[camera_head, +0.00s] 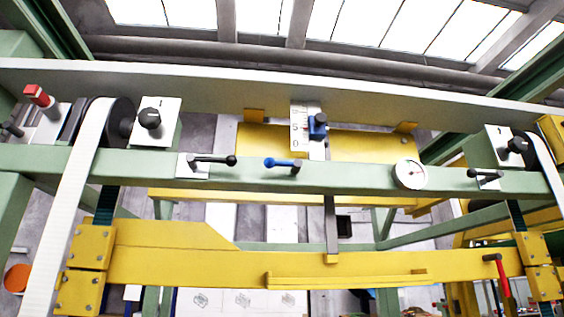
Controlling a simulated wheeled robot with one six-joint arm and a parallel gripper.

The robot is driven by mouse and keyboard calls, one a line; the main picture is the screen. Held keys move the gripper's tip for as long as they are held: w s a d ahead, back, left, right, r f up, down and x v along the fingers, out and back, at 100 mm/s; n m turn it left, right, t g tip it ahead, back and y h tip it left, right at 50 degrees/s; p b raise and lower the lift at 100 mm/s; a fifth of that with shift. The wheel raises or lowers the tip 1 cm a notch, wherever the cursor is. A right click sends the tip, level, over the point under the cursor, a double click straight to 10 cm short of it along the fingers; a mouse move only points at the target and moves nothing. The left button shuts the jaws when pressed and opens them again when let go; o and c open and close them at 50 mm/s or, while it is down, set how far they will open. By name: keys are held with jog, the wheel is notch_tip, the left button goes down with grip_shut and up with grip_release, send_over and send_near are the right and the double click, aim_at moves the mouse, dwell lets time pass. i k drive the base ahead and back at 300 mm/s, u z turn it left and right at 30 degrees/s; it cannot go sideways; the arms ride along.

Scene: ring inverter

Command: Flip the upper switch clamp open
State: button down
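I cannot tell for sure which part is the upper switch clamp. A red-handled clamp (38,95) sits at the upper left on the frame, its handle tilted up to the left. A blue-handled lever (282,163) lies about level on the green beam (340,178) near the middle. A black-handled lever (212,160) lies about level to its left, on a small white plate. Another black lever (485,175) is at the right. A blue knob (318,125) sits beside an upright white scale (299,130). My gripper is not in view.
A round dial gauge (410,174) is on the beam at right. Black knobs (149,118) (517,145) stick out on white plates. White belts (68,215) run down both sides. A yellow crossbar (190,268) spans below, with a red handle (502,276) at its right.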

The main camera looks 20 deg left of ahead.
aim_at(269, 163)
jog(key=k, duration=1.35)
jog(key=u, duration=0.55)
jog(key=i, duration=0.75)
jog(key=u, duration=0.75)
